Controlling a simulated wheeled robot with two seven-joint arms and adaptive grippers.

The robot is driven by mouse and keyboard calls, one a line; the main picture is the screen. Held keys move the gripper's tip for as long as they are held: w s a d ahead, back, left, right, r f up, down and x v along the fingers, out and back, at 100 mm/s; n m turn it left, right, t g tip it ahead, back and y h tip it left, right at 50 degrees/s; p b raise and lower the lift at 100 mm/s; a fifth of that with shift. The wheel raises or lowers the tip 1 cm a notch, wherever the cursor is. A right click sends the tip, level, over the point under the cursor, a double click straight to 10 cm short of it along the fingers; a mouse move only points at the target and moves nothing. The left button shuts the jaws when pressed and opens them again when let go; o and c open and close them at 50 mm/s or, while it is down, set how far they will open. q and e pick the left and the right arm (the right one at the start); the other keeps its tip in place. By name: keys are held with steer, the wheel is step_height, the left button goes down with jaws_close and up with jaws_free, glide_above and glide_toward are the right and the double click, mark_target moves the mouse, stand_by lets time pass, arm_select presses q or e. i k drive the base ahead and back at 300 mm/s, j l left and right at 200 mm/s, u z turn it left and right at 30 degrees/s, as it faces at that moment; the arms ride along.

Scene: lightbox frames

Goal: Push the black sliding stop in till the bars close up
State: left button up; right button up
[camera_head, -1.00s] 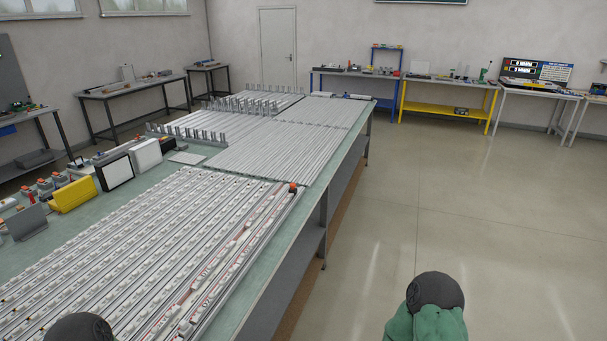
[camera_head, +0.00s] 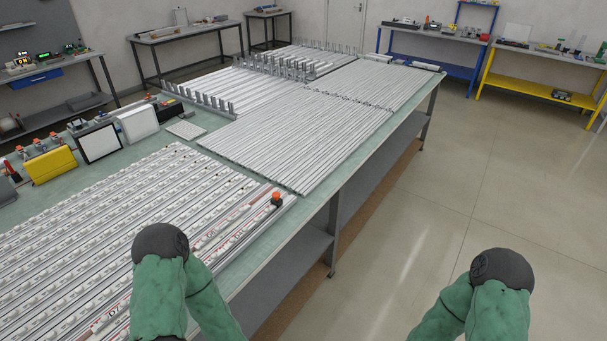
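A small black block with an orange knob (camera_head: 277,199), which looks like the black sliding stop, sits at the far right end of the near set of bars (camera_head: 110,222). The bars are long, pale rails carrying rows of small white pieces, with some reddish ones near the right edge. Any gaps between the bars at the stop are too small to tell. My green-covered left arm bends at a dark rounded joint over the near bars and hides part of them. My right arm bends over the floor at lower right. Neither gripper shows.
The bars lie on a long green-topped bench (camera_head: 312,210) with a bare strip along its right edge. Beyond are more grey profiles (camera_head: 300,125) and upright posts. A yellow block (camera_head: 50,165) and a framed white panel (camera_head: 98,143) stand at left. The floor at right is clear.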

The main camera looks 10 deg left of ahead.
mark_target(276, 200)
steer(key=i+l+u, duration=0.25)
steer(key=u, duration=0.15)
steer(key=i+l+u, duration=0.15)
steer(key=l+u, duration=0.25)
steer(key=i+l+u, duration=0.1)
steer(key=l+u, duration=0.3)
steer(key=l, duration=0.05)
